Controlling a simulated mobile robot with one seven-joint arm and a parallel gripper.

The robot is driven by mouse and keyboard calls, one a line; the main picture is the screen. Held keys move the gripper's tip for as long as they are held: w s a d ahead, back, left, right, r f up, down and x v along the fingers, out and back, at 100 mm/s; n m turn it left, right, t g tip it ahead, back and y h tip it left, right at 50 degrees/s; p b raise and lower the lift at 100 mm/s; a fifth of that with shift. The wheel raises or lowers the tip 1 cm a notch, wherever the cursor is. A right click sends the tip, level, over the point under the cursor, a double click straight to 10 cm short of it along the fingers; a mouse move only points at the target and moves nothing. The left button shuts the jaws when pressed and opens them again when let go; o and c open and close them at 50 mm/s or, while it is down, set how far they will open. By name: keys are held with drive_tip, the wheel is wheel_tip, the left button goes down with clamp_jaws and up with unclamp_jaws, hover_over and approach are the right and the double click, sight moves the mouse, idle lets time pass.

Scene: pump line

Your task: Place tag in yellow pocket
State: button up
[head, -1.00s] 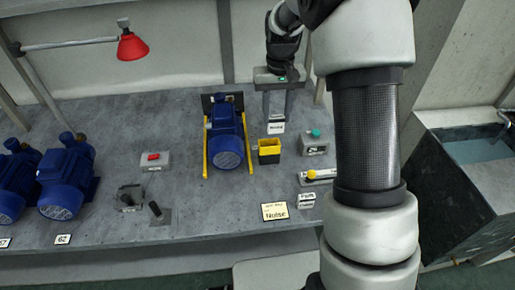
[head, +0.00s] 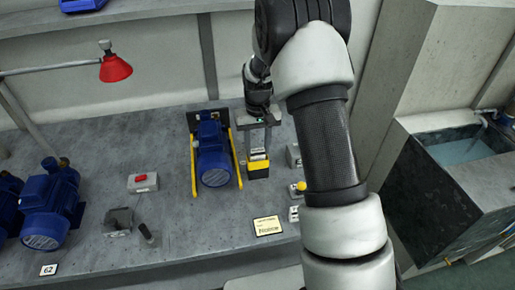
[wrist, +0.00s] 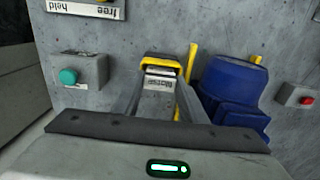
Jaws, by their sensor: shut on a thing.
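My gripper (head: 258,150) is shut on a small white tag (head: 258,157) with dark lettering. It points down at the bench, just right of the blue motor. The yellow pocket (head: 258,168), with a dark front, is directly below the fingertips. The tag's lower edge is at the pocket's mouth; I cannot tell whether it is inside. In the wrist view the tag (wrist: 158,83) is between the two fingers, with its text upside down. The yellow rim of the pocket (wrist: 162,60) shows just beyond it.
A blue motor (head: 213,155) between yellow rails stands close to the left of the pocket. A box with a green button (wrist: 78,73) is on the other side. A red-button box (head: 143,182) is farther left.

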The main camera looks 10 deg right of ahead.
drive_tip(key=shift+f, duration=0.2)
drive_tip(key=shift+f, duration=0.15)
drive_tip(key=o, duration=1)
